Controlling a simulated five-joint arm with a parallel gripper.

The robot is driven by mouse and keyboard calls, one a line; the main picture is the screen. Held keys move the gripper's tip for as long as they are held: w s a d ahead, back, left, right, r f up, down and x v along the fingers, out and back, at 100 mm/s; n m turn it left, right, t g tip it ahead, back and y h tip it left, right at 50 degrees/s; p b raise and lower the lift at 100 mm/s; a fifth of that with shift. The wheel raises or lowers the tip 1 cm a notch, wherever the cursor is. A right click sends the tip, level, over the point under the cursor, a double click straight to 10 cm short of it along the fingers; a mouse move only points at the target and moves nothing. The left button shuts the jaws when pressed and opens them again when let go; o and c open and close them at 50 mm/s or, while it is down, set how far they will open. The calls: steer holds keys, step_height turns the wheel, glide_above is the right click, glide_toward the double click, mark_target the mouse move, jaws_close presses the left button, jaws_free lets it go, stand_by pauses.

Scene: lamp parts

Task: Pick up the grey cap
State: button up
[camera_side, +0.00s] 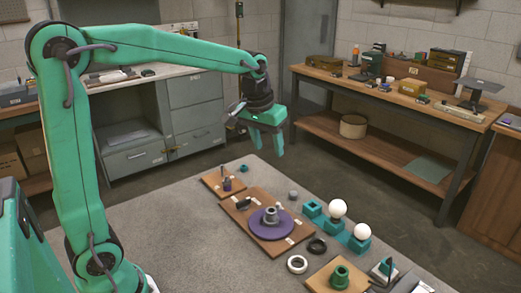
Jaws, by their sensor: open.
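A small grey cylinder (293,195), which looks like the grey cap, stands on the grey table (195,220) behind the wooden board with the purple disc. My gripper (268,152) hangs fingers down, high above the far part of the table. It is up and to the left of the cap in the picture, well apart from it. Its fingers are apart and nothing shows between them.
A purple disc (258,230) with a grey stepped piece lies on a wooden board. Teal holders with white bulbs (337,208) stand right of the cap. A white ring (297,264) and black ring (317,246) lie nearer. The left part of the table is clear.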

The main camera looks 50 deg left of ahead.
steer(key=w+a+f+n+g, duration=0.1)
steer(key=w+a+f+n, duration=0.15)
steer(key=w+f, duration=0.55)
steer(key=g, duration=0.2)
glide_above(293, 193)
steer(key=shift+n, duration=0.25)
step_height(293, 193, down, 9)
steer(key=shift+s+d+r, duration=0.1)
steer(key=shift+r, duration=0.1)
steer(key=shift+f, duration=0.35)
steer(key=shift+f, duration=0.1)
steer(key=shift+f, duration=1.2)
steer(key=shift+f, duration=0.1)
steer(key=shift+f, duration=2.5)
steer(key=shift+c, duration=0.4)
steer(key=c, duration=0.9)
